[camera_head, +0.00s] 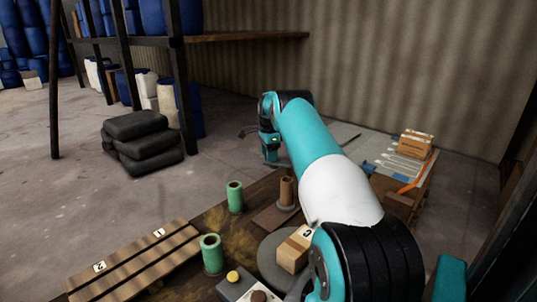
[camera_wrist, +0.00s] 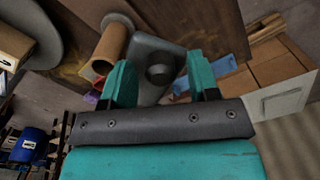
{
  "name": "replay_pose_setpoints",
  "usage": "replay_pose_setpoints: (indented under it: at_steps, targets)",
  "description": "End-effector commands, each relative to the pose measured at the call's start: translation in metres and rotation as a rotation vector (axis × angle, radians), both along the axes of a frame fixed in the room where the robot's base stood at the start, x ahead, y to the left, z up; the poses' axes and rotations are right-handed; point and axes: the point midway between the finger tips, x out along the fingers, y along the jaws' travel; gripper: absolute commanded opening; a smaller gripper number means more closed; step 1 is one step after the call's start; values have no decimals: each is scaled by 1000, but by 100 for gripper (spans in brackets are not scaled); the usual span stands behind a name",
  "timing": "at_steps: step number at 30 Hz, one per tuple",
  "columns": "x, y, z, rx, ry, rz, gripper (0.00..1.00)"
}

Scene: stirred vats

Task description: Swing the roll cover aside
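My gripper (camera_wrist: 159,60) shows two teal fingers standing well apart in the wrist view. Between and beyond them is a dark grey piece (camera_wrist: 150,52) with a round dark knob. It may be the roll cover, but I cannot tell for sure. I see no finger clearly touching it. A brown tube (camera_wrist: 110,45) stands beside it, left of the fingers. The tube shows in the head view (camera_head: 287,193) on a brown board. In the head view my arm reaches over the table and hides part of it, and the fingertips are hard to make out.
Green spools (camera_head: 235,197) stand on the table. A numbered slatted board (camera_head: 135,262) lies front left. A wooden block (camera_head: 294,250) sits on a grey disc (camera_head: 268,262). Wooden boxes (camera_head: 415,143) stand at the right. Black sacks (camera_head: 140,140) lie on the otherwise open floor.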

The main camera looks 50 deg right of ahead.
Motion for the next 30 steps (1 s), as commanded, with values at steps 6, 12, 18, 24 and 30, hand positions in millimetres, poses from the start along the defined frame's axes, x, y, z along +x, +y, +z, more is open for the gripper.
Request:
replay_pose_setpoints:
  at_steps: [6, 12, 18, 24, 30]
  targets:
    - [1, 2, 1, -1, -1, 4, 55]
    - [2, 1, 22, -2, -3, 4, 55]
    - [1, 0, 72, -4, -4, 3, 55]
    - [1, 0, 123, -3, -4, 2, 55]
    - [1, 0, 163, 0, -1, 2, 55]
